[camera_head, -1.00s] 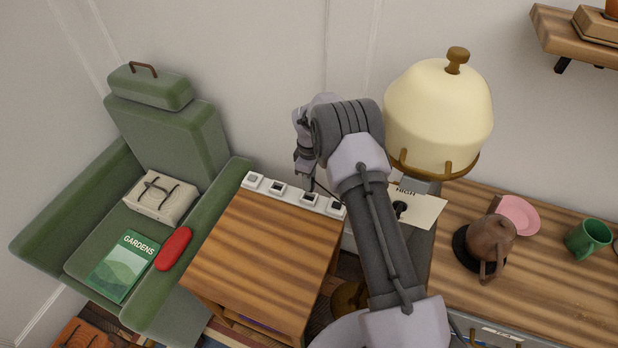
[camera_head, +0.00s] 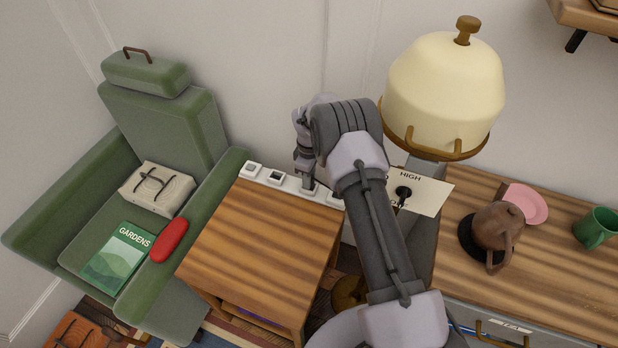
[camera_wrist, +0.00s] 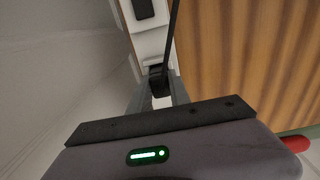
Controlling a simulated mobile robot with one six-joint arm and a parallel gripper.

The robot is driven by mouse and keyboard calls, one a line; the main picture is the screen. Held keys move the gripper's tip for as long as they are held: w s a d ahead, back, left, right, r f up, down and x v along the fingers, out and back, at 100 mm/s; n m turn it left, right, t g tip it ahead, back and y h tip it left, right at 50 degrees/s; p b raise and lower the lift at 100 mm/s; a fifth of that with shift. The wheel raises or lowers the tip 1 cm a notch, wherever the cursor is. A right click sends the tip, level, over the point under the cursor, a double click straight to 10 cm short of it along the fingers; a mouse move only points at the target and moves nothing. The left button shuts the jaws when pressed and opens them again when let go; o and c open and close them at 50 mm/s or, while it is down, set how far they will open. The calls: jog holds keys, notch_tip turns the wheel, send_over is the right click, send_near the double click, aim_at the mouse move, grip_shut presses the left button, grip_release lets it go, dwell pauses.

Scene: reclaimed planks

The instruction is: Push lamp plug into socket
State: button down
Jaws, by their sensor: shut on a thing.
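The white socket strip (camera_head: 262,178) runs along the back edge of the wooden cabinet top, with several square sockets. It also shows in the wrist view (camera_wrist: 150,38). My gripper (camera_head: 305,184) points down at the strip, over its right half. In the wrist view my gripper (camera_wrist: 157,98) is shut on the dark lamp plug (camera_wrist: 158,82), and a dark cord (camera_wrist: 172,35) runs up from it. The plug is at the strip; I cannot tell whether it is seated in a socket.
The wooden cabinet (camera_head: 262,235) has a bare top. A green armchair (camera_head: 160,115) stands to its left. A card marked HIGH (camera_head: 428,192) with a black knob is right of my arm. A brown teapot (camera_head: 497,226), pink plate (camera_head: 527,203) and green mug (camera_head: 597,227) sit on the right counter.

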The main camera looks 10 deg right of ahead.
jog(key=shift+f+b, duration=0.45)
jog(key=shift+f, duration=0.15)
jog(key=c, duration=1.1)
grip_release()
jog(key=s+a+r+m+t+p, duration=0.1)
jog(key=s+r+m+p, duration=0.15)
jog(key=r, duration=1.35)
jog(key=s+r+m+t+p, duration=0.15)
jog(key=r+p, duration=0.25)
jog(key=r, duration=1.3)
jog(key=s+a+r+m+t+y, duration=0.1)
jog(key=s+r+m, duration=0.3)
jog(key=s+r, duration=0.45)
jog(key=s+a+r+m+t, duration=0.1)
jog(key=s+r+m, duration=0.35)
jog(key=s, duration=0.75)
jog(key=s+m, duration=0.1)
jog(key=s, duration=0.3)
jog(key=s+m+t, duration=0.1)
jog(key=s, duration=0.3)
jog(key=s+a+m+y, duration=0.1)
jog(key=s, duration=0.2)
jog(key=shift+s+f, duration=0.4)
